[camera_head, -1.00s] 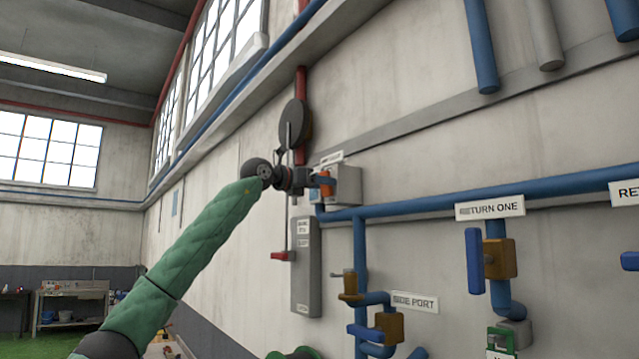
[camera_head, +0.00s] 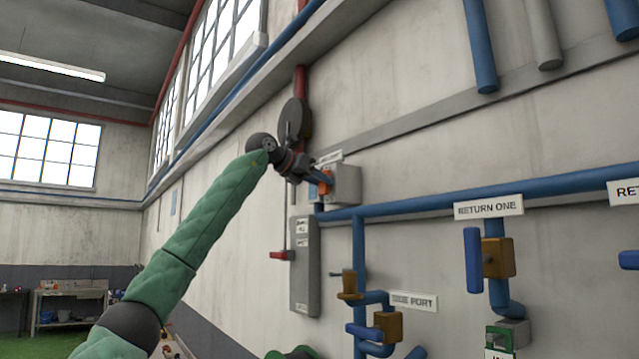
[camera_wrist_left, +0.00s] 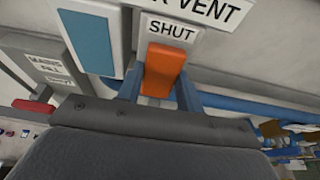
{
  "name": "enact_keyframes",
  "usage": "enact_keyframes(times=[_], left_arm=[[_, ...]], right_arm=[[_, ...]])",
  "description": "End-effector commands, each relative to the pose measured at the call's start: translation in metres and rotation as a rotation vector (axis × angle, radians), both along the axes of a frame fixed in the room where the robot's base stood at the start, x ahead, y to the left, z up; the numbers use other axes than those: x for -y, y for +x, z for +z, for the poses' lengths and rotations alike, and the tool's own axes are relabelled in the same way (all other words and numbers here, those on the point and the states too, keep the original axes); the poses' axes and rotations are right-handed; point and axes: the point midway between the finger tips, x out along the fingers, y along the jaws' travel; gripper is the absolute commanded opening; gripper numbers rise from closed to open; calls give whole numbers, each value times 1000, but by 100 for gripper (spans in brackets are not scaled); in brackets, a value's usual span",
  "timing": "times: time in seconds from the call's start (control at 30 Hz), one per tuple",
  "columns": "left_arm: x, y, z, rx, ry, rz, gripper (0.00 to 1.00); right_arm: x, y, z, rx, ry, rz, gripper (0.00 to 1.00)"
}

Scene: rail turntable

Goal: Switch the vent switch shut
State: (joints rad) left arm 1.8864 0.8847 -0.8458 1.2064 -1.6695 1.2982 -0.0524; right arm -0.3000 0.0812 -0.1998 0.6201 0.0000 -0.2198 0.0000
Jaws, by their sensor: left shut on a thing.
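The vent switch has an orange handle (camera_wrist_left: 163,70) that shows in the left wrist view just below a label reading SHUT (camera_wrist_left: 170,31). In the head view the orange handle (camera_head: 325,184) sits on the front of a grey box (camera_head: 347,184) on the wall. My left gripper (camera_head: 322,182) is at the box, its blue fingers on either side of the handle and shut on it. My right gripper is not in view.
A blue pipe (camera_head: 440,200) runs right from below the box. A tall grey panel with a red lever (camera_head: 282,255) is below left. A dark round disc (camera_head: 296,121) is above. Valves (camera_head: 498,258) are on the lower right.

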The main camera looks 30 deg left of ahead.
Motion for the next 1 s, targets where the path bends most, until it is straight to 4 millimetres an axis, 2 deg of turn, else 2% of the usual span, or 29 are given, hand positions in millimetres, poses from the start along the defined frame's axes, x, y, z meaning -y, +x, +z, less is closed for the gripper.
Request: enact_keyframes(times=[0.03, 0.53, 0.57, 0.63, 0.67, 1.0], left_arm=[[-1, -2, 6, -15, 5, 2, 14], [-1, -2, 7, -66, 28, 2, 14], [-1, -2, 7, -65, 28, 2, 42], [-1, -2, 7, -66, 28, 1, 56], [-1, -2, 6, -67, 28, 1, 58], [-2, -4, 5, -69, 29, 1, 58]], right_arm=[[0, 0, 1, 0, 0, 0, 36], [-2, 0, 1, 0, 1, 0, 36], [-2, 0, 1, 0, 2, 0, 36], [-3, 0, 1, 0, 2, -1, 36], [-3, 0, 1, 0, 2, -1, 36], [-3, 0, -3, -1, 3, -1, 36]])
